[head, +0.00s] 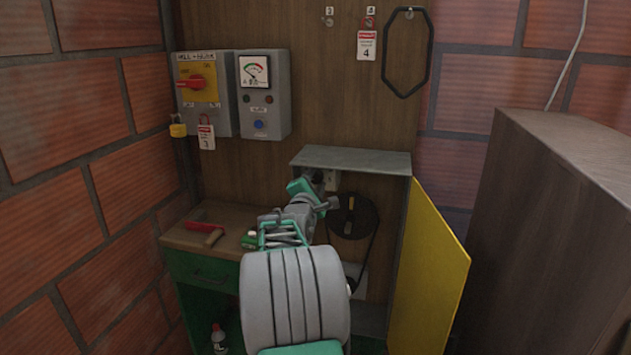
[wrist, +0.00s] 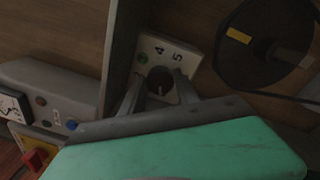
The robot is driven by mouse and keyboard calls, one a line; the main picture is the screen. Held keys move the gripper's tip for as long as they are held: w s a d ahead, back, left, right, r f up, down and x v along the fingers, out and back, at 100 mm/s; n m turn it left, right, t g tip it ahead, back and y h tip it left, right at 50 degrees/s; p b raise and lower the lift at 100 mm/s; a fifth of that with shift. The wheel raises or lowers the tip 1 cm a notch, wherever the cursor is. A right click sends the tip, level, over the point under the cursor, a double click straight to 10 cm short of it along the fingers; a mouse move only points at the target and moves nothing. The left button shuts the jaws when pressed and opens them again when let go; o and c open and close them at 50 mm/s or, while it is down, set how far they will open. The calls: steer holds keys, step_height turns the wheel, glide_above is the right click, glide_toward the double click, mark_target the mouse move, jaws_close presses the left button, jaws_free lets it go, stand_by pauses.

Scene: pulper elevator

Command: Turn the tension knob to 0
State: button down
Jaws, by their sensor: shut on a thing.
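The tension knob (wrist: 160,82) is a dark round knob on a pale plate (wrist: 168,52) inside the open cabinet (head: 350,160). The numbers 4 and 5 and a green dot show on the plate in the wrist view. The rest of the scale is hidden, and I cannot tell which number the knob points at. My gripper (wrist: 158,90) is shut on the knob, one finger on each side. In the head view my gripper (head: 320,183) reaches into the cabinet and hides the knob; only part of the plate shows.
A black pulley (head: 353,216) with a belt is right of the plate. The yellow cabinet door (head: 430,270) stands open at right. A control box with a red switch (head: 196,82) and a meter box (head: 264,95) hang at left. A red-handled tool (head: 205,230) lies on the bench.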

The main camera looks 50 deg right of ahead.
steer(key=shift+f, duration=0.1)
steer(key=c, duration=1.2)
jaws_free()
steer(key=b+v, duration=0.1)
steer(key=v, duration=0.6)
steer(key=shift+s+a, duration=0.15)
steer(key=shift+a, duration=0.2)
